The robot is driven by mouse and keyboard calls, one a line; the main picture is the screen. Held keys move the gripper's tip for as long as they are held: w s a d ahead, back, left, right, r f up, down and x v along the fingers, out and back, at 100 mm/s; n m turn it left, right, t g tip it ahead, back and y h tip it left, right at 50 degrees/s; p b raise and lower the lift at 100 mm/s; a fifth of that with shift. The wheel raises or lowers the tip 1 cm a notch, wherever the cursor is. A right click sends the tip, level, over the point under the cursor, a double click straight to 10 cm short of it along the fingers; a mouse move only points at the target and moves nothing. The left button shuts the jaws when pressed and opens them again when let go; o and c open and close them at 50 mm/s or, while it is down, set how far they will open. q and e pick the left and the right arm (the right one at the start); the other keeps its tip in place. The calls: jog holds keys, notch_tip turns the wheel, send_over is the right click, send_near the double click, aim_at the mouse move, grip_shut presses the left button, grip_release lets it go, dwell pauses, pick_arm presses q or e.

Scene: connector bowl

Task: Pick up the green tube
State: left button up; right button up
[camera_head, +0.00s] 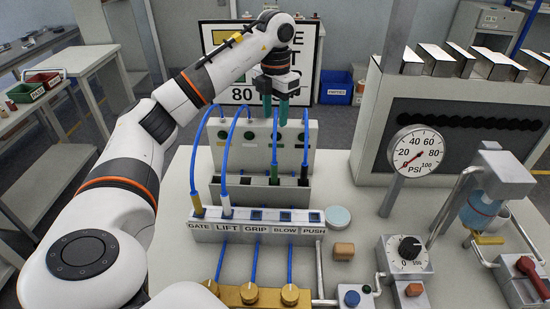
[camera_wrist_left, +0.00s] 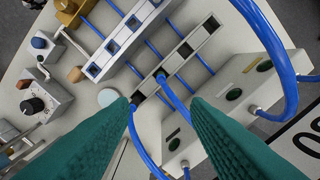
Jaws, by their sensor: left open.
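The green tube is a blue hose ending in a green plug (camera_head: 275,152). The plug stands upright in a slot of the grey middle rack (camera_head: 238,190). A black plug (camera_head: 303,168) stands to its right in the same rack. My left gripper (camera_head: 275,121) is open above the green plug, in front of the panel, its teal fingers pointing down and apart from the plug. In the left wrist view the fingers (camera_wrist_left: 157,104) are spread wide, with blue hoses passing between and beyond them. My right gripper is out of view.
A labelled socket strip (camera_head: 256,229) stands in front; a yellow plug (camera_head: 197,206) is at GATE and a white plug (camera_head: 225,206) at LIFT. GRIP, BLOW and PUSH are empty. Blue hoses arch from the panel (camera_head: 305,133). A gauge (camera_head: 416,152) stands right.

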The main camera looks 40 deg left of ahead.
pick_arm(q)
jog(key=b, duration=0.6)
send_near(274, 163)
jog(key=shift+w+f, duration=0.1)
jog(key=shift+w, duration=0.3)
jog(key=shift+f, duration=0.25)
notch_tip(274, 163, down, 6)
jog(key=shift+f, duration=0.15)
jog(key=f, duration=0.1)
jog(key=f+p, duration=0.1)
jog(key=f, duration=0.1)
jog(key=f+p, duration=0.1)
jog(key=f, duration=0.1)
jog(key=shift+s+f, duration=0.15)
jog(key=shift+s, duration=0.15)
jog(key=shift+c, duration=0.9)
grip_shut()
